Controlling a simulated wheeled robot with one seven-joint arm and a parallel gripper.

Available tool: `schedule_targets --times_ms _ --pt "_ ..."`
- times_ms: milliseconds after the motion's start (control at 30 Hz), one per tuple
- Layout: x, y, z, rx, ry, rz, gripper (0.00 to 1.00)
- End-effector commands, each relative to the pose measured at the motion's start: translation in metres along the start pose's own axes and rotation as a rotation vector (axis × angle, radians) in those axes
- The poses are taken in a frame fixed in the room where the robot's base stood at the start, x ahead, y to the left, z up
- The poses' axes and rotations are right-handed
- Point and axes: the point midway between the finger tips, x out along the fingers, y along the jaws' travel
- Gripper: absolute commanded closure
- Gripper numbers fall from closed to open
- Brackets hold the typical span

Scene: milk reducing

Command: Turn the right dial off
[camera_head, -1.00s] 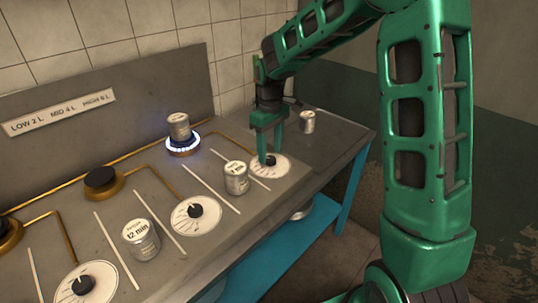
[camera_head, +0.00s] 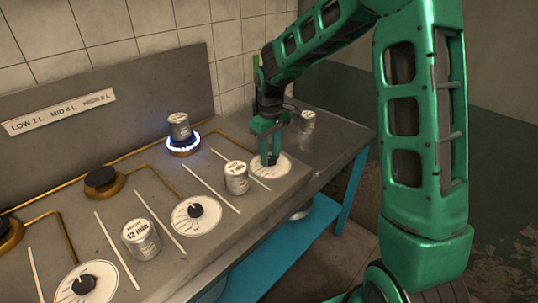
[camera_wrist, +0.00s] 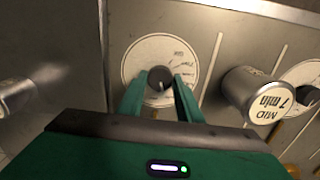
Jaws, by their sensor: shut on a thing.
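The right dial is a dark round knob (camera_wrist: 161,78) on a white marked disc (camera_head: 281,176), at the right end of the stove front. My gripper (camera_head: 268,158) points down at this dial. In the wrist view its green fingers (camera_wrist: 160,92) stand on both sides of the knob, shut on it. The fingers hide much of the knob in the head view. The right burner (camera_head: 184,146) glows blue-white under a metal can (camera_head: 179,126).
A labelled can (camera_head: 236,178) stands just left of the right dial; its label reads "MID 7 min" in the wrist view (camera_wrist: 256,96). The middle dial (camera_head: 196,210), a "12 min" can (camera_head: 141,239) and the left dial (camera_head: 84,286) lie further left. Another can (camera_head: 307,122) stands behind, right of my gripper.

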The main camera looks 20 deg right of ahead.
Motion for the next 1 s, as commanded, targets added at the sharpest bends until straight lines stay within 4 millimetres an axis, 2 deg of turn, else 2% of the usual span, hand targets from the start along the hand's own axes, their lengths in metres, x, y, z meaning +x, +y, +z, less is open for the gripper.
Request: schedule_targets --times_ms 400,800,833,867,900,1000 --pt "-0.0007 0.0003 -0.0002 0.347 0.001 0.001 0.9" --pt "-0.0008 0.0002 -0.0003 0.378 0.001 0.001 0.9" --pt "-0.0008 0.0002 -0.0003 0.378 0.001 0.001 0.63" --pt "-0.0008 0.0002 -0.0003 0.378 0.001 0.001 0.56" --pt "-0.0007 0.0001 -0.0003 0.377 0.001 0.001 0.49" --pt "-0.0006 0.0001 -0.0002 0.377 0.001 0.001 0.49"
